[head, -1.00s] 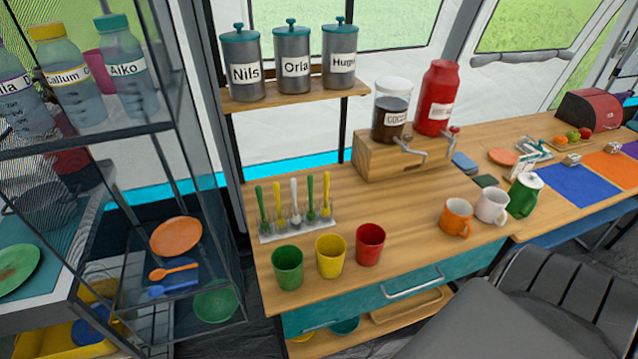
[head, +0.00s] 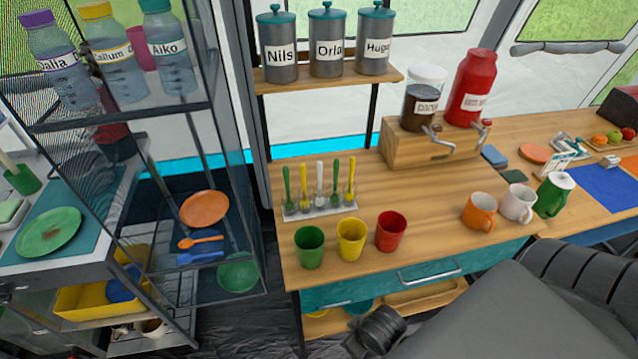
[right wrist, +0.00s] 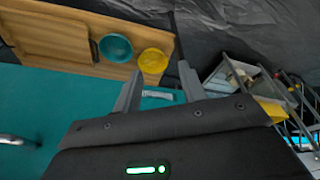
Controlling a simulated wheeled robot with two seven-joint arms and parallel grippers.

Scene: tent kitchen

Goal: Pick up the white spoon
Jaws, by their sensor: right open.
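The white spoon (head: 320,182) stands upright in the middle of a rack (head: 319,208) on the wooden counter, with green and yellow spoons on both sides of it. My right gripper (right wrist: 160,85) shows in the right wrist view with its two fingers apart and nothing between them. That view looks at the teal drawer front (right wrist: 60,95) and the shelf below the counter, and the spoon is not in it. In the head view my dark right arm fills the lower right, well away from the spoon. My left gripper is not in view.
Green (head: 309,247), yellow (head: 352,239) and red cups (head: 390,231) stand in front of the rack. A wooden dispenser box (head: 432,146) and several mugs are to the right. A glass shelf unit (head: 130,125) stands to the left. A canister shelf (head: 330,76) is behind.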

